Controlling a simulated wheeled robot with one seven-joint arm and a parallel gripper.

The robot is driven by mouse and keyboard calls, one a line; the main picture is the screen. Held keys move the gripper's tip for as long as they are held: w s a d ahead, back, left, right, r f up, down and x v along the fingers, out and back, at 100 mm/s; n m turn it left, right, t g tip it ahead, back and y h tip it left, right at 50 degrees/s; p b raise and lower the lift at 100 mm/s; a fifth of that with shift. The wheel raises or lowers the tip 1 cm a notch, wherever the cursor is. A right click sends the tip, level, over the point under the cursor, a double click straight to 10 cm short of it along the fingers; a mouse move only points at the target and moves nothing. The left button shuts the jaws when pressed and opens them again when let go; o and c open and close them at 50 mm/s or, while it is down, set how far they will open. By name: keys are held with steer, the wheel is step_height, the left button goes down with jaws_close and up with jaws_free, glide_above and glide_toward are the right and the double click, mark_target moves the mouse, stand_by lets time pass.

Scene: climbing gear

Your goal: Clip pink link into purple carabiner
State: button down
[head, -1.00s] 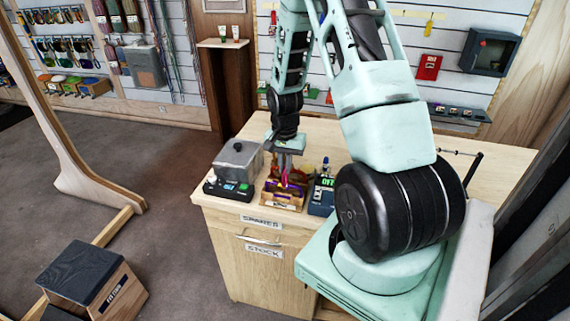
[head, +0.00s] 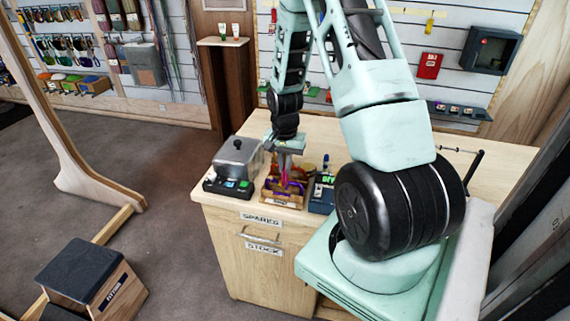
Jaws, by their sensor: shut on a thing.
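My gripper (head: 287,167) points straight down over a small wooden tray (head: 284,202) at the front edge of the wooden cabinet top. It is shut on the pink link (head: 285,179), a small thin pink shape just under the fingers. The purple carabiner (head: 274,186) shows as a small purple curve in the tray, low and close to the pink link. At this size I cannot tell whether the link touches the carabiner or passes through it. The fingers and link hide part of the tray's inside.

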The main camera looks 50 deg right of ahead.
steer(key=shift+f+b, duration=0.3)
steer(key=shift+f, duration=0.15)
steer(key=shift+s+d+f, duration=0.1)
steer(key=shift+s+d, duration=0.15)
steer(key=shift+s, duration=0.35)
steer(key=shift+s+d+f, duration=0.1)
steer(key=shift+s+d, duration=0.15)
steer(key=shift+s, duration=0.35)
steer(key=shift+s+d, duration=0.25)
steer(key=shift+s, duration=0.35)
stand_by(1.6)
stand_by(0.3)
steer(key=c, duration=1.2)
jaws_free()
steer(key=shift+c, duration=0.2)
steer(key=shift+r, duration=0.1)
steer(key=shift+r, duration=0.3)
